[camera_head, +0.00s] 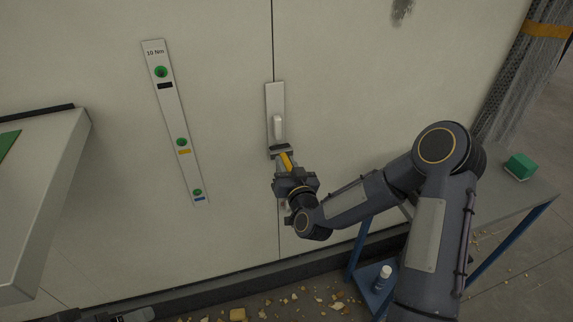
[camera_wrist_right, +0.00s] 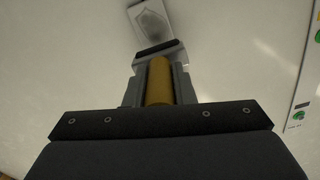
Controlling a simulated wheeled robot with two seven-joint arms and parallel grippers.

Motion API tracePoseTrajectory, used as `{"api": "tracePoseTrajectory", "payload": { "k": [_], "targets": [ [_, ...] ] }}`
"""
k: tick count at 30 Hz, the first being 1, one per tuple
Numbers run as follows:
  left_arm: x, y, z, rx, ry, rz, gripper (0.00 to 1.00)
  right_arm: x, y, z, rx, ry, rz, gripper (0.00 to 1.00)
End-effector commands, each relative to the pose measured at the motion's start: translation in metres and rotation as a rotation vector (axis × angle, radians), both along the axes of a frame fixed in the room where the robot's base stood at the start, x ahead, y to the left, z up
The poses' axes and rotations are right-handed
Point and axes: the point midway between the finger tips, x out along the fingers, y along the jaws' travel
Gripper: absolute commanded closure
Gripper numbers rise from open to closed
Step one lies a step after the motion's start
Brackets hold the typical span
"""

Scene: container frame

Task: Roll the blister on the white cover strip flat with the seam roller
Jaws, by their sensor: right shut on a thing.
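The white cover strip (camera_head: 268,97) runs upright over the seam between two pale wall panels. Its raised oblong blister (camera_head: 278,127) sits at mid-strip; in the right wrist view the blister (camera_wrist_right: 150,22) shows at the top edge. My right gripper (camera_head: 286,167) is shut on the yellow handle (camera_head: 286,160) of the seam roller. The dark roller head (camera_head: 281,149) is at the strip's lower end, just below the blister; contact is not clear. In the wrist view the handle (camera_wrist_right: 160,80) lies between the fingers. A dark part, likely my left arm, shows at the bottom edge; its fingers cannot be made out.
A "10 Nm" strip (camera_head: 174,115) with green round marks is on the wall at left. A pale box (camera_head: 45,190) juts out at far left. A blue-legged table (camera_head: 500,205) with a green block (camera_head: 520,166) stands right. Crumbs litter the floor.

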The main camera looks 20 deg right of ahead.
Motion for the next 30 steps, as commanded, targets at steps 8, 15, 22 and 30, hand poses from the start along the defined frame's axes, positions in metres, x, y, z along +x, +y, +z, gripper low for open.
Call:
{"api": "tracePoseTrajectory", "payload": {
  "k": [8,15,22,30],
  "targets": [
    [0.000,0.000,-0.003,0.000,0.000,0.000,0.10,0.006,0.000,0.000,-0.001,-0.003,0.000,1.00],
    [0.000,0.000,-0.005,0.000,0.000,0.000,0.10,0.011,0.000,0.000,-0.001,-0.002,0.000,1.00],
    [0.000,0.000,-0.007,0.000,0.000,0.000,0.10,0.015,0.000,0.000,0.000,-0.003,-0.001,1.00],
    [0.000,0.000,-0.008,0.000,0.000,0.000,0.10,0.018,0.000,0.000,0.000,-0.002,-0.001,1.00]
  ]
}}
